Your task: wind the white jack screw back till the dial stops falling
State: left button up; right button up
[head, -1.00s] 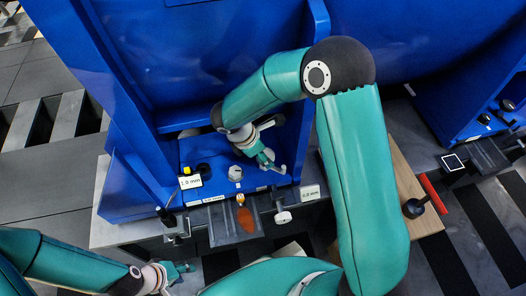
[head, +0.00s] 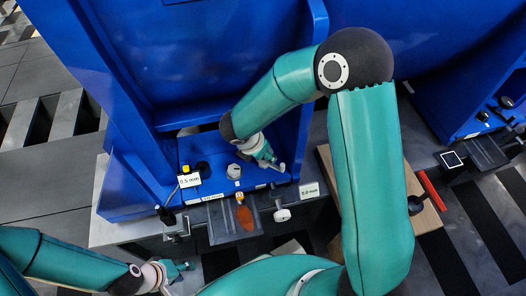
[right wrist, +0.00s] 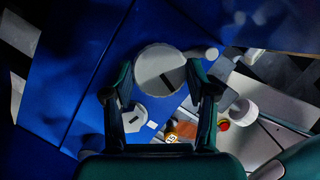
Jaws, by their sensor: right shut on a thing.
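The white jack screw (right wrist: 160,70) shows in the right wrist view as a round white head with a dark slot. My right gripper (right wrist: 160,92) is shut on it, one finger on each side. In the head view my right gripper (head: 265,156) is at the blue machine's base, and the screw is mostly hidden there. The dial (head: 189,180) is a small white display that appears to read 0.5 mm. A second display (head: 309,190) at the right appears to read 0.0 mm. My left gripper (head: 180,268) is low at the left, empty, with its fingers apart.
A white knob (head: 235,170) stands left of my right gripper, and another (head: 282,215) sits at the front edge. An orange-brown patch (head: 244,217) lies on the grey plate. A wooden board (head: 428,218) with a red bar (head: 432,191) lies to the right.

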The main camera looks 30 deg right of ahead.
jog(key=o, duration=1.2)
jog(key=shift+c, duration=0.2)
jog(key=v, duration=1.2)
dwell(0.7)
